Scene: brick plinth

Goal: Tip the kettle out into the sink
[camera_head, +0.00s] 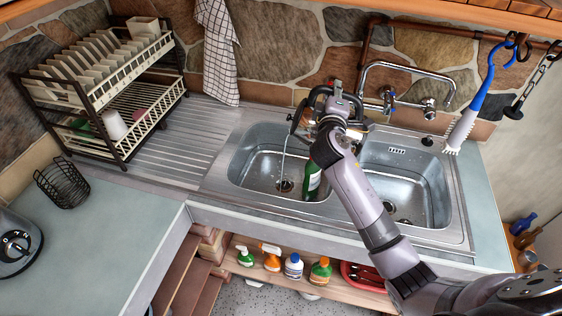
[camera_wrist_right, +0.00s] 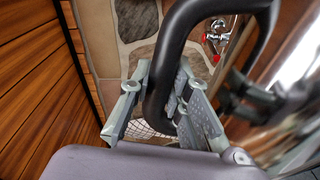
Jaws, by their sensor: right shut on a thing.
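The kettle (camera_head: 299,115) is over the back of the left basin of the steel sink (camera_head: 243,160), mostly hidden behind my right gripper and arm. Its dark spout points down to the left. A thin stream of water falls from it into the basin near the drain. My right gripper (camera_head: 338,112) is shut on the kettle's black handle. In the right wrist view the thick black handle (camera_wrist_right: 160,80) passes between the fingers (camera_wrist_right: 160,108). My left gripper is not in view.
The wall tap (camera_head: 400,98) and a hanging brush (camera_head: 468,118) are at the right. A dish rack (camera_head: 105,90) stands at the left; the ribbed drainboard (camera_head: 180,150) is clear.

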